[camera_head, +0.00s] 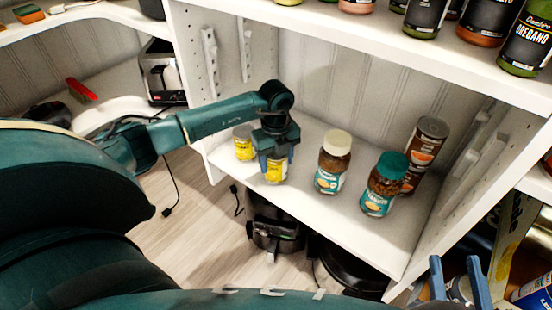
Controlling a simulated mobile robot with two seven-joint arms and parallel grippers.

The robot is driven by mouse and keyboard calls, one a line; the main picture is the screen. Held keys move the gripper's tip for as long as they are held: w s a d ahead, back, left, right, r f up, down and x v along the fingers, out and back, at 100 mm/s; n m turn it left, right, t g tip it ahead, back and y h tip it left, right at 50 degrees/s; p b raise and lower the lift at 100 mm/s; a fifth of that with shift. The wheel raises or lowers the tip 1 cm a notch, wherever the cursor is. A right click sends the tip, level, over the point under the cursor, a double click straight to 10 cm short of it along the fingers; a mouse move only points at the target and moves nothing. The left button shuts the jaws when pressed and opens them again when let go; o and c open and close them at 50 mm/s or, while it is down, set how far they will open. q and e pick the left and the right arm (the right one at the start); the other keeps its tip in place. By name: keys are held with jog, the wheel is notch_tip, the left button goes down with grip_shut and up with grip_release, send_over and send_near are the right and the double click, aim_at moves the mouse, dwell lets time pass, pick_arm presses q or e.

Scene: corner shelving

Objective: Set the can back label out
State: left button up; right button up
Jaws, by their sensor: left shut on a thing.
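A small can with a yellow label (277,172) is on the middle shelf near its front edge. My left gripper (275,158) is over it from above, shut on it and hiding its top. Its yellow label shows towards the camera. I cannot tell whether it touches the shelf. A similar yellow can (243,143) stands to its left, partly behind my arm. My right gripper (456,264) is at the lower right, its two blue fingers apart, with nothing seen gripped between the tips.
Coffee jars with a cream lid (335,162) and a teal lid (384,185) stand right of the held can, with a tall brown container (424,150) behind. Spice jars line the shelf above. Black appliances (275,228) are below. Bare shelf (330,215) lies in front.

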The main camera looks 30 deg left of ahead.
pick_arm(q)
jog(key=shift+f, duration=0.3)
pick_arm(e)
jog(key=shift+f, duration=0.35)
pick_arm(q)
jog(key=o, duration=1.4)
notch_tip(320, 180, up, 5)
jog(key=shift+r+p, duration=0.1)
jog(key=shift+p, duration=0.8)
notch_tip(320, 180, up, 8)
jog(key=shift+r+p, duration=0.1)
jog(key=shift+p, duration=1.05)
pick_arm(e)
jog(key=shift+d+r+g+h, duration=0.1)
jog(key=shift+d+g+h, duration=0.5)
jog(key=shift+h, duration=0.2)
